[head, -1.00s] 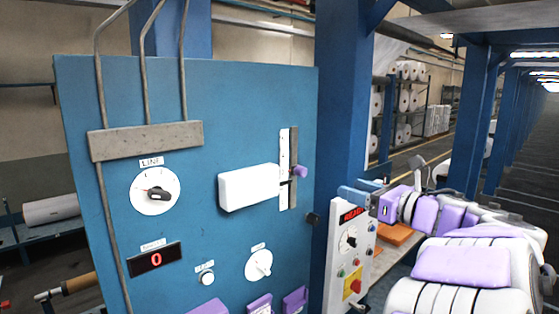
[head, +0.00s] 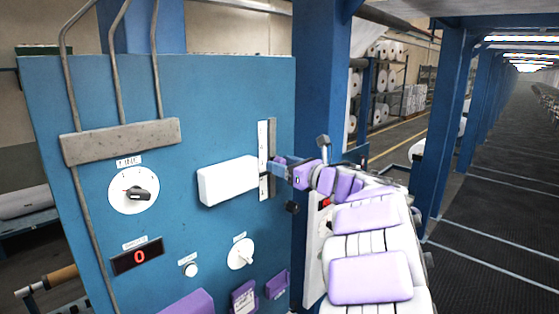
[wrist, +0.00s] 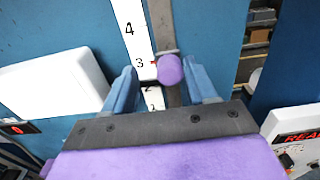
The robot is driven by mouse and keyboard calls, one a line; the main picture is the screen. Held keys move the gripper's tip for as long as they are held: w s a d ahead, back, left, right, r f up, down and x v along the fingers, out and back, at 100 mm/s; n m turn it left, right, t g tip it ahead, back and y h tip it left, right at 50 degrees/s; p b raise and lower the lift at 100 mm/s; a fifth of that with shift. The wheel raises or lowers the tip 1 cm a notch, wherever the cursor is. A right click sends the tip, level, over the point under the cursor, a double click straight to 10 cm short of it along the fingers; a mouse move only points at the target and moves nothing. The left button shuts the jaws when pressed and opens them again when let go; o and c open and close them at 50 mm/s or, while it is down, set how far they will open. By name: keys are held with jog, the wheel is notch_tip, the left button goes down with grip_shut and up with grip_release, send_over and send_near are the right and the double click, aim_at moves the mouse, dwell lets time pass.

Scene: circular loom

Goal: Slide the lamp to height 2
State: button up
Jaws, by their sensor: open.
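The lamp is a white box (head: 228,182) on the blue panel, beside a vertical slide with a white number scale (head: 263,145). In the wrist view the scale (wrist: 131,32) reads 4, 3, 2, 1 downward. A round purple knob (wrist: 169,70) on the slide sits level with the 3, with a small red mark near that number. My gripper (wrist: 160,68) is open, with one blue finger on each side of the knob and gaps between. In the head view my gripper (head: 278,166) is at the slide and hides the knob.
The panel also bears a dial (head: 134,190), a red display reading 0 (head: 137,256), a lower white dial (head: 241,253) and purple holders (head: 244,297). A blue post (head: 319,90) stands right of the panel. A control box (wrist: 290,138) is at the lower right in the wrist view.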

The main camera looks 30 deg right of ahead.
jog(key=shift+w+d, duration=0.1)
jog(key=shift+w, duration=0.3)
jog(key=shift+w+d, duration=0.15)
jog(key=shift+d, duration=0.15)
jog(key=shift+d+f, duration=0.1)
jog(key=shift+d, duration=0.5)
jog(key=shift+a, duration=0.8)
jog(key=c, duration=0.4)
jog(key=shift+a, duration=0.15)
jog(key=shift+c, duration=0.6)
jog(key=shift+w+d, duration=0.1)
jog(key=shift+d, duration=0.3)
jog(key=c, duration=0.4)
jog(key=shift+a, duration=0.1)
grip_shut()
